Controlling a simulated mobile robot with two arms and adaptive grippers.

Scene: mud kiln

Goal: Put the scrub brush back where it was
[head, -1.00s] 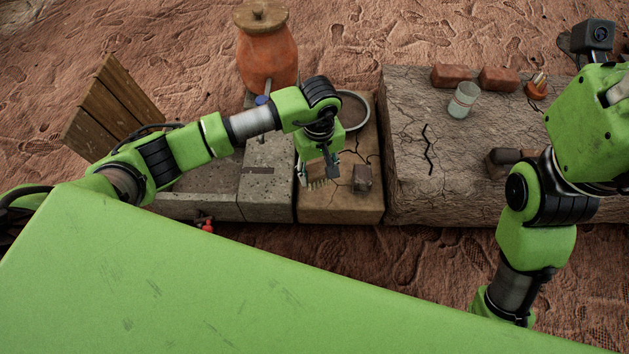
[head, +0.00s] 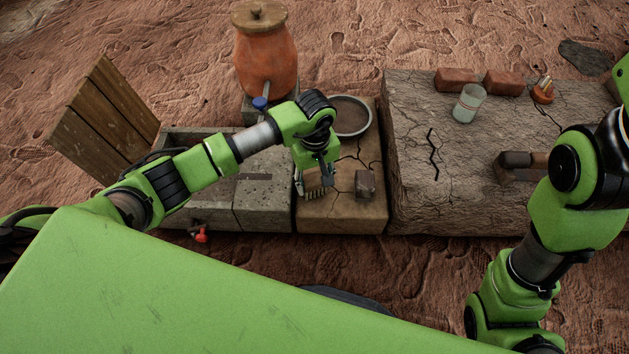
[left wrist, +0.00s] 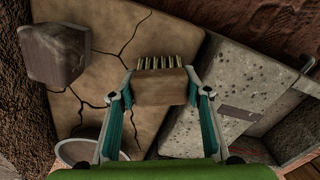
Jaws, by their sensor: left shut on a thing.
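The scrub brush (head: 314,181) is a brown wooden block with a row of pale bristles. My left gripper (head: 316,176) is shut on it, over the tan cracked slab (head: 345,210). In the left wrist view the brush (left wrist: 160,87) sits between the two fingers of the left gripper (left wrist: 160,92), its bristles pointing up the picture. I cannot tell whether the bristles touch the slab. My right arm shows at the right edge of the head view; its gripper is out of the picture.
A dark block (head: 365,184) stands on the slab right of the brush. A round pan (head: 351,116) lies behind. A grey stone basin (head: 190,211) adjoins on the left, with a clay jar (head: 264,55) behind. The cracked bench (head: 410,150) on the right holds a glass jar (head: 468,103) and bricks.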

